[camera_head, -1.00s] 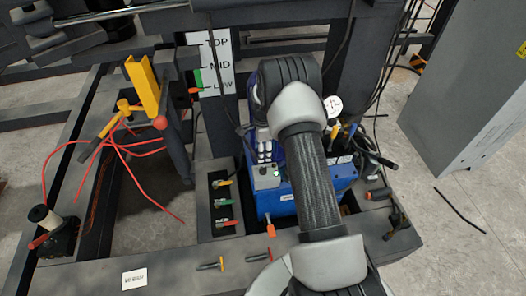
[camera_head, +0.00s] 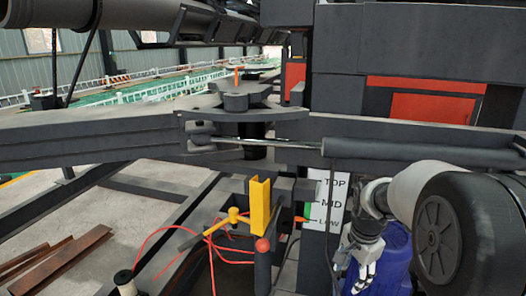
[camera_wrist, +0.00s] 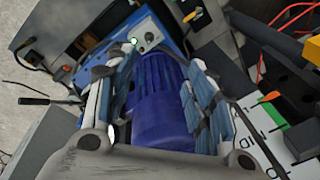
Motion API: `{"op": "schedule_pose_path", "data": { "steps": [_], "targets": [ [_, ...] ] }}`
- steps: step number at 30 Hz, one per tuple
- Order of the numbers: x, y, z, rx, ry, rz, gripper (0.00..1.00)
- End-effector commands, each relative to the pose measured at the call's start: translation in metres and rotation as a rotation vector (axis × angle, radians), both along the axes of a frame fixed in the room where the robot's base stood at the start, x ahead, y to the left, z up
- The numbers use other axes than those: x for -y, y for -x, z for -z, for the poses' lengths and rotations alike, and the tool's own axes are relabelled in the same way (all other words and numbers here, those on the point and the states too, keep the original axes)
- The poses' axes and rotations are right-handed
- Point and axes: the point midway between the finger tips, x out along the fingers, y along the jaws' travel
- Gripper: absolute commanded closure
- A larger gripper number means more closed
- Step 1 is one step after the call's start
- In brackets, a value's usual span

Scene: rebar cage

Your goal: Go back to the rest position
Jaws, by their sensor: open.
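My gripper (camera_head: 363,272) shows at the lower right of the head view, below my wrist and beside my large dark arm joint. In the wrist view my gripper (camera_wrist: 152,75) has its two fingers apart, with nothing held between them. A blue ribbed motor (camera_wrist: 160,105) shows beyond and between the fingers. Its blue body (camera_head: 395,262) is partly hidden behind my arm in the head view. No marker for the rest position is visible.
A TOP/MID/LOW board (camera_head: 328,204) stands left of my arm. A yellow bracket (camera_head: 260,206) and red cables (camera_head: 158,240) are further left. A dark beam with a cylinder (camera_head: 420,155) crosses above my gripper. Rusty bars (camera_head: 55,262) lie on the floor at left.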

Motion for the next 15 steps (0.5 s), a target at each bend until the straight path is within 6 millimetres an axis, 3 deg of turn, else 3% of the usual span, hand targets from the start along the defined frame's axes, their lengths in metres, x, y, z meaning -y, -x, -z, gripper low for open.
{"op": "schedule_pose_path", "data": {
  "steps": [1,6,10,15],
  "targets": [
    [-0.009,0.014,-0.022,0.021,0.013,-0.066,0.51],
    [-0.034,0.068,-0.072,0.066,0.061,-0.301,0.51],
    [-0.051,0.115,-0.099,0.1,0.103,-0.481,0.51],
    [-0.069,0.177,-0.116,0.143,0.166,-0.713,0.51]
  ]
}}
